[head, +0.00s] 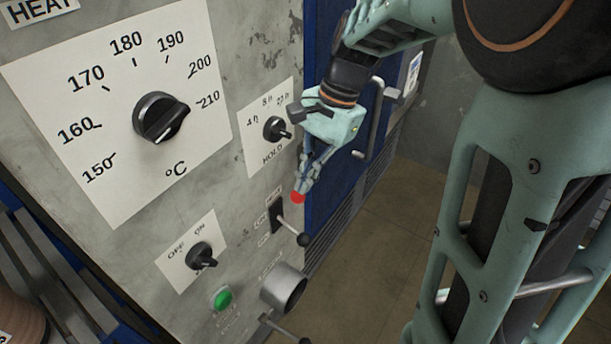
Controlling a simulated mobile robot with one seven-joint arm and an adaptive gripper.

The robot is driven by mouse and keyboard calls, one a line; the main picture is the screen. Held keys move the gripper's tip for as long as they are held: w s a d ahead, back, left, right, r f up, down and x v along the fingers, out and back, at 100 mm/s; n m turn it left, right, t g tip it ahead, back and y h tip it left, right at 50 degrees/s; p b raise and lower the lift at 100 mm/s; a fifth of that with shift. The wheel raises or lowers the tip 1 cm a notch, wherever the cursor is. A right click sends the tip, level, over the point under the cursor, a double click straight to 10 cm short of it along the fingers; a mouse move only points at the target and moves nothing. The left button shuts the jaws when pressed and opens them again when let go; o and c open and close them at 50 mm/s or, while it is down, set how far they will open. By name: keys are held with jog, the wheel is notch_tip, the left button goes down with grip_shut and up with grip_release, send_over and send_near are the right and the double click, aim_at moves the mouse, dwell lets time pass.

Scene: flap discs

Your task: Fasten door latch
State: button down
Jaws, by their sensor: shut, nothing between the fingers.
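My gripper (303,188) hangs in the middle of the head view with its fingers pointing down, shut with nothing held. A small red round thing (298,198) shows right at the fingertips; I cannot tell whether they touch it. A metal bar handle (376,118) is on the blue door (322,200) behind my gripper. I cannot tell which of these is the door latch.
The grey panel (225,110) carries a temperature dial (160,117), a hold knob (275,128), an off/on knob (201,256) and a green button (221,298). A metal cylinder (284,288) and a second lever (283,328) stick out below. Floor at right is partly covered by my arm.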

jog(key=shift+f, duration=0.7)
jog(key=shift+r, duration=0.1)
jog(key=s+a+p+v, duration=0.1)
jog(key=p+v, duration=0.2)
jog(key=v, duration=1)
jog(key=shift+d+r+p, duration=0.15)
jog(key=shift+r+p, duration=0.2)
jog(key=shift+r, duration=0.2)
